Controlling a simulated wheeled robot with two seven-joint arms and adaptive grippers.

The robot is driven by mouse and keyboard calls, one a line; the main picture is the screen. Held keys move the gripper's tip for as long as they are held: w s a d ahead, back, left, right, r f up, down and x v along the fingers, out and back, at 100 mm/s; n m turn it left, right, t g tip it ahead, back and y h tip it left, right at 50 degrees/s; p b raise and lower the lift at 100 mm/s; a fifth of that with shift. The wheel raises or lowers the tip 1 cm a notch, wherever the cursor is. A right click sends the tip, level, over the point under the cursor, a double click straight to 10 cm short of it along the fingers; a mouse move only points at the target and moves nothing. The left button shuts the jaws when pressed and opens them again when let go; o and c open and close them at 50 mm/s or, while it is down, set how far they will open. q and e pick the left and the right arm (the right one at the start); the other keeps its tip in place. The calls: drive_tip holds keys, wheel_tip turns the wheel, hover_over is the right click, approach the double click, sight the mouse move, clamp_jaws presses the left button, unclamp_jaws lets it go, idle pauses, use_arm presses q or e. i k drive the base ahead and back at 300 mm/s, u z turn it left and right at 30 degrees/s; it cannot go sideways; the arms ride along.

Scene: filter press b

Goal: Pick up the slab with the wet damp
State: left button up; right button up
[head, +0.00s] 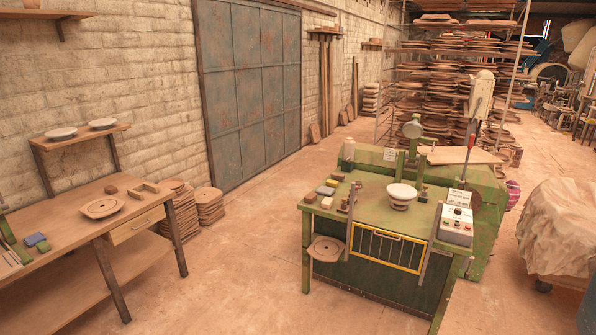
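No slab with a clear wet patch can be made out at this distance. Several small blocks lie on the left part of the green machine table (375,205): a yellow block (325,190), a pale block (327,203), a dark brown block (310,198) and a grey one (332,183). A brown block (111,190) and a blue-topped block (35,240) lie on the wooden bench (75,235) at left. I cannot tell which, if any, is damp. Neither of my grippers is in view.
A white bowl (401,195) and a control box (456,225) stand on the green table. Stacked boards (209,204) stand by the wall. A covered heap (560,228) is at right. Open floor (235,270) lies between bench and machine.

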sight(312, 196)
drive_tip(key=z, duration=0.05)
drive_tip(key=i, duration=2.15)
drive_tip(key=z, duration=0.5)
drive_tip(key=i, duration=1.7)
drive_tip(key=z, duration=0.25)
